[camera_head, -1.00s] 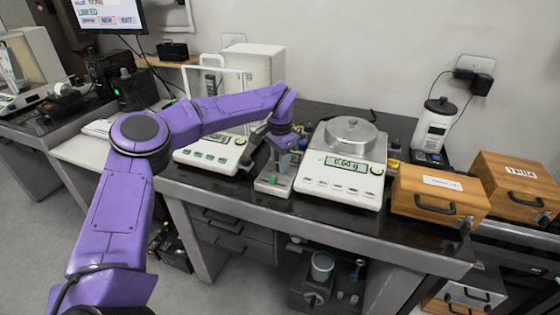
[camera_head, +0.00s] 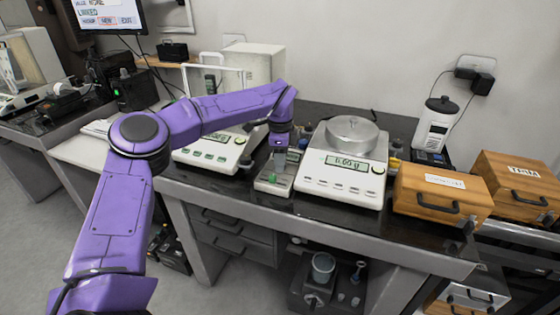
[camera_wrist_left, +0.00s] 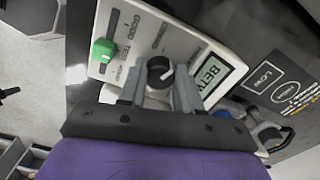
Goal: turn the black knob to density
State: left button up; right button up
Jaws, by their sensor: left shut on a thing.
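The small grey-white control box (camera_head: 262,187) stands on the dark table between two white balances. In the left wrist view the box (camera_wrist_left: 140,38) shows a black knob (camera_wrist_left: 159,72) with a pale pointer mark, a green part (camera_wrist_left: 103,50) beside a slot, and a display (camera_wrist_left: 210,75) with partly visible letters, "BET…". My left gripper (camera_wrist_left: 160,90) has one finger on each side of the black knob and is shut on it. In the head view my left gripper (camera_head: 279,163) is over the box and hides the knob. Small lettering around the knob is unclear. My right gripper is not seen.
A white balance (camera_head: 340,187) with a lit display stands close on the right; another balance (camera_head: 205,153) stands on the left. Wooden boxes (camera_head: 440,192) stand further right. A black panel (camera_wrist_left: 282,85) with white lettering lies beside the control box.

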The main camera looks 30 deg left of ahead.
pick_arm(q)
jog(key=m, duration=0.3)
jog(key=shift+r+m, duration=0.1)
jog(key=shift+m, duration=0.3)
jog(key=m+p, duration=0.1)
jog(key=m, duration=0.3)
jog(key=shift+m+p, duration=0.3)
jog(key=m+p, duration=0.1)
jog(key=m, duration=0.3)
jog(key=shift+w+r+p, duration=0.1)
jog(key=shift+p, duration=0.2)
jog(key=m+p, duration=0.2)
jog(key=m, duration=0.3)
jog(key=m+p, duration=0.1)
jog(key=m, duration=0.2)
jog(key=shift+m+p, duration=0.3)
jog(key=m+p, duration=0.2)
jog(key=m, duration=0.2)
jog(key=shift+m, duration=0.3)
jog(key=m+p, duration=0.1)
jog(key=m, duration=0.3)
jog(key=shift+p, duration=0.3)
jog(key=shift+d+m+p, duration=0.1)
jog(key=shift+m+p, duration=0.45)
jog(key=shift+m, duration=1.75)
